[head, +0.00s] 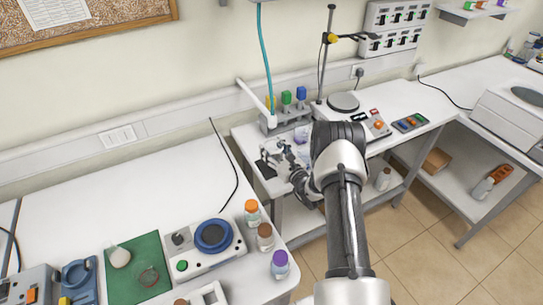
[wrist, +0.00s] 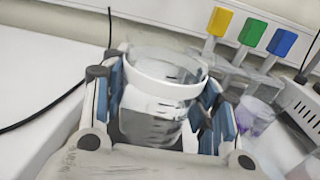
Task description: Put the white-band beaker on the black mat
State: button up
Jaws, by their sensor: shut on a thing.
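The white-band beaker (wrist: 160,100) is clear glass with a white band around its rim and dark graduation marks. In the wrist view it sits between the blue-padded fingers of my gripper (wrist: 165,112), which is shut on it. It looks roughly upright. In the head view my gripper (head: 282,160) is over the small middle table, and the beaker is too small and covered there to make out clearly. A dark patch that looks like the black mat (head: 265,170) shows at the left of that table, partly covered by my gripper. I cannot tell whether the beaker touches it.
Yellow, green and blue-topped holders (head: 287,98) stand at the back of the middle table. A beaker with purple contents (wrist: 254,116) is to the right of my gripper. A hotplate stand (head: 343,103) stands further right. The left bench (head: 130,195) has a large bare area.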

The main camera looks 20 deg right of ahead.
aim_at(272, 155)
jog(key=shift+w+a, duration=0.1)
jog(key=shift+w, duration=0.3)
jog(key=shift+f+b, duration=0.45)
jog(key=shift+f, duration=1.25)
jog(key=shift+f, duration=0.15)
jog(key=o, duration=1.1)
